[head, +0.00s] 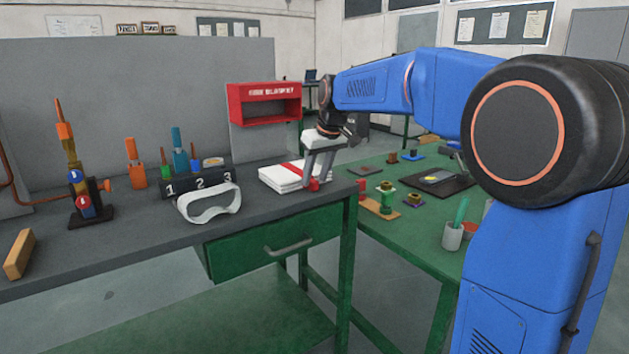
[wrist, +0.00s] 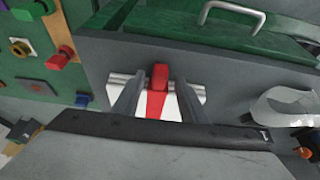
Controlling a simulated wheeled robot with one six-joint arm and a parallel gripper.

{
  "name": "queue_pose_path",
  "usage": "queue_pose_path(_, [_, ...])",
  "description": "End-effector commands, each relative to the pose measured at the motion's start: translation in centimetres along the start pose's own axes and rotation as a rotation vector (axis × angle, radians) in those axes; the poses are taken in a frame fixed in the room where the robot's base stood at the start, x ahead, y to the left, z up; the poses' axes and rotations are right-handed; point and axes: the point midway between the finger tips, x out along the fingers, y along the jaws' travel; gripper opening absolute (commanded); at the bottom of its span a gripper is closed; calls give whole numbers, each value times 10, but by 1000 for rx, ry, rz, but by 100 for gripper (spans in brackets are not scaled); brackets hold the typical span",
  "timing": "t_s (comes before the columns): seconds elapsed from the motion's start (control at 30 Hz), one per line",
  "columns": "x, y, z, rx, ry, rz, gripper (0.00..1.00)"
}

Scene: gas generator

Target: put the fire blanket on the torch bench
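The fire blanket (head: 283,178) is a folded white pad with a red stripe and a red tab (head: 314,184). In the head view it lies flat at the right end of the dark grey torch bench (head: 120,262). My gripper (head: 316,180) points down at the blanket's right end, by the tab. In the wrist view the gripper's two fingers (wrist: 158,82) stand apart, one on each side of the tab, with gaps visible. White cloth of the blanket (wrist: 197,93) shows beside the fingers; the rest is hidden there.
An open-fronted red box (head: 264,103) marked fire blanket hangs on the grey panel behind. White goggles (head: 208,203), a numbered rack (head: 198,181) and a torch stand (head: 85,195) occupy the bench. A green table (head: 410,235) with small parts adjoins at right.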

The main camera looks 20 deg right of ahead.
Motion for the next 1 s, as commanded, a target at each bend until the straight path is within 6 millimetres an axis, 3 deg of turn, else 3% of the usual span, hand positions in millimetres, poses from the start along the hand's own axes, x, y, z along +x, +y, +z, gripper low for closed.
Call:
queue_pose_path(0.3, [-63, 0, 0, 0, 3, 1, 39])
queue_pose_path(0.5, [-89, 1, -1, 1, 2, 1, 39])
queue_pose_path(0.87, [-100, 0, 1, 1, 0, 1, 39])
queue_pose_path(1.0, [-104, -5, 20, 14, 0, 6, 39])
